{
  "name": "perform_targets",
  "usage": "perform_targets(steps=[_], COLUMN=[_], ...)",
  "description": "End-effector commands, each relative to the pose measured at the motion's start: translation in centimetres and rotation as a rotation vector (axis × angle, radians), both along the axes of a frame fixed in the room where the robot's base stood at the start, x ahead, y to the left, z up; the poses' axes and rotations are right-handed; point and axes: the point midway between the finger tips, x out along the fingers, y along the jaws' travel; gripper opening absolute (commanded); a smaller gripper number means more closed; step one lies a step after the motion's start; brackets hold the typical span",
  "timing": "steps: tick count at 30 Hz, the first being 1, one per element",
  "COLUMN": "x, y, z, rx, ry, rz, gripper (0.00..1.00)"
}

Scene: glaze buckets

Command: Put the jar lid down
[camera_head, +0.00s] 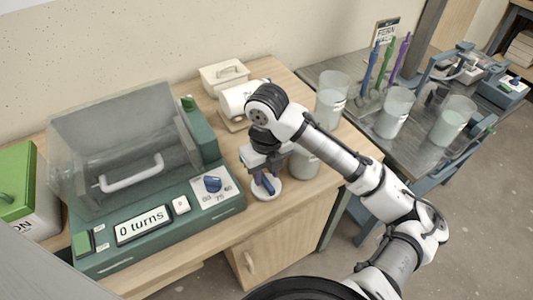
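My gripper (264,181) points down near the front edge of the wooden bench, left of a clear jar. Its fingers are around the raised middle of a round white jar lid (267,194) and look shut on it. Whether the lid touches the bench top or hangs just above it I cannot tell. The clear jar (304,166) stands on the bench just right of the lid, its upper part mostly hidden by my arm.
A green machine (160,222) with a clear hood and a "0 turns" display fills the bench's left. Another clear bucket (332,100) stands at the bench's right; more stand on the grey table (352,62).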

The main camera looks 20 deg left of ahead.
Motion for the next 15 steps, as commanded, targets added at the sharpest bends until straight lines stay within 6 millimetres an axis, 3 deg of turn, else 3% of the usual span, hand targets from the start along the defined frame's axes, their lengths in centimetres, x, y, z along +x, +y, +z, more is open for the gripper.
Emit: perform_targets(steps=[9, 15], x=[0.1, 0.0], y=[0.0, 0.0], z=[6.5, 9.0], rx=[-0.001, 0.000], ry=[-0.005, -0.002], rz=[-0.001, 0.000], gripper=[0.34, 0.34])
